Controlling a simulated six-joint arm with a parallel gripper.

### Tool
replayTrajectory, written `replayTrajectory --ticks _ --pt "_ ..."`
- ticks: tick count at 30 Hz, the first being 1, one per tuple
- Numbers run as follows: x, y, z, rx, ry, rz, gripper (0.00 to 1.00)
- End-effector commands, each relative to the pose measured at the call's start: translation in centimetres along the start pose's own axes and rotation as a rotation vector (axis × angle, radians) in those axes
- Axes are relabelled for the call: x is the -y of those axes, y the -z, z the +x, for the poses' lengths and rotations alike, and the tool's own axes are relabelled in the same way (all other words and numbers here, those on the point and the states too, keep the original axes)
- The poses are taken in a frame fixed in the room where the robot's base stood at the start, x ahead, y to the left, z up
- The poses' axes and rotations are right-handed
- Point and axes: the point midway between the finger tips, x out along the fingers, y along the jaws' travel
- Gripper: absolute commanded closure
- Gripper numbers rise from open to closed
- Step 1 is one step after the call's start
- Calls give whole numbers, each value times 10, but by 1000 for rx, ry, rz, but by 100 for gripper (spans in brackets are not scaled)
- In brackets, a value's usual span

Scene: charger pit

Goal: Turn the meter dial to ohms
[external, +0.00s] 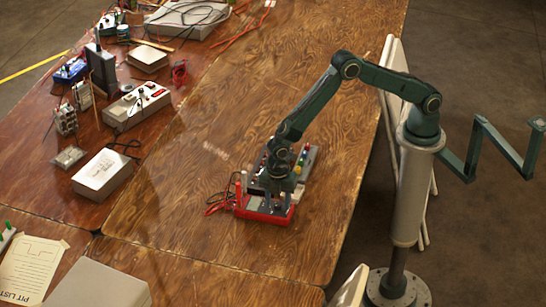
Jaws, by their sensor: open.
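A red-edged meter (262,216) with a light face lies on the wooden table below my arm. My gripper (279,202) points down over the right part of the meter, with its fingers apart, one on each side. The dial is hidden behind the gripper, so its setting cannot be read. I cannot tell whether the fingers touch the dial.
A grey box with coloured knobs (306,158) stands just behind the gripper. Red and black leads (217,203) lie left of the meter. Boxes, including a white one (102,173), crowd the left table. The wood in front of the meter is clear.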

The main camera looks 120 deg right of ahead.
Motion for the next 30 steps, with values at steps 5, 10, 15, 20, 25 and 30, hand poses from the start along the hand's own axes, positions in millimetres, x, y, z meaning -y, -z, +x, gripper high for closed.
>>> replayTrajectory --ticks 5,10,15,20,25,30 --pt "0 0 3 -1 -1 0 54" --pt "0 0 3 -1 -1 0 54" --pt "0 0 3 0 -1 0 86" --pt "0 0 3 0 -1 0 99" --pt "0 0 3 0 -1 12 100" --pt "0 0 3 0 -1 53 100"
